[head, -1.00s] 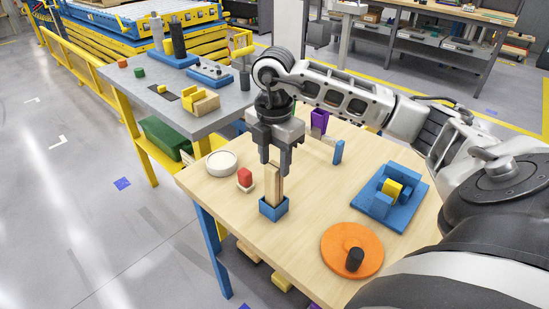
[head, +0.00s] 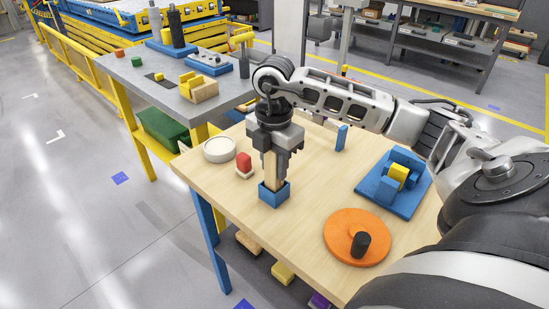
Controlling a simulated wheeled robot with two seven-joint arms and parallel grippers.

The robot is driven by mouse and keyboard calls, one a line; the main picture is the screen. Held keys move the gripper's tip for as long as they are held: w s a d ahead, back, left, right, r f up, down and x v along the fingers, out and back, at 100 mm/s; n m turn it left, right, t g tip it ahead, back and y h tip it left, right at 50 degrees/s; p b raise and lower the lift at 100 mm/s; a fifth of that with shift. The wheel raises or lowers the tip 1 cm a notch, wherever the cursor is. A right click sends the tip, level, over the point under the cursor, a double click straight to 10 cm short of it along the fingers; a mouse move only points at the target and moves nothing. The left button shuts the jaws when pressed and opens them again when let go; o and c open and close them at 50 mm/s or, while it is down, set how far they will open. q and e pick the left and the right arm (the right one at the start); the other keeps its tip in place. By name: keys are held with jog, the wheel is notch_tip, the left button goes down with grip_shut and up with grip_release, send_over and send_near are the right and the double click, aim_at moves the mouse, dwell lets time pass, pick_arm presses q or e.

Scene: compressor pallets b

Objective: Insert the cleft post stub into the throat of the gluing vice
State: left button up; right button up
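A pale wooden post (head: 269,172), which I take as the cleft post stub, stands upright in a blue square socket (head: 272,196) near the table's left front edge. My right gripper (head: 276,160) points down over it, with its fingers low beside the post's upper part. The post's top and cleft are hidden, and I cannot tell whether the fingers touch it. A blue fixture (head: 385,199) with raised blocks and a yellow piece (head: 399,173) lies at the table's right; it looks like the gluing vice. My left gripper is not in view.
An orange disc (head: 345,250) with a black knob lies in front right. A small blue block (head: 341,137) stands behind. The wooden tabletop (head: 310,190) between is clear.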

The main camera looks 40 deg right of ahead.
jog(key=shift+r+p, duration=2.6)
jog(key=shift+r, duration=0.6)
jog(key=shift+f, duration=0.1)
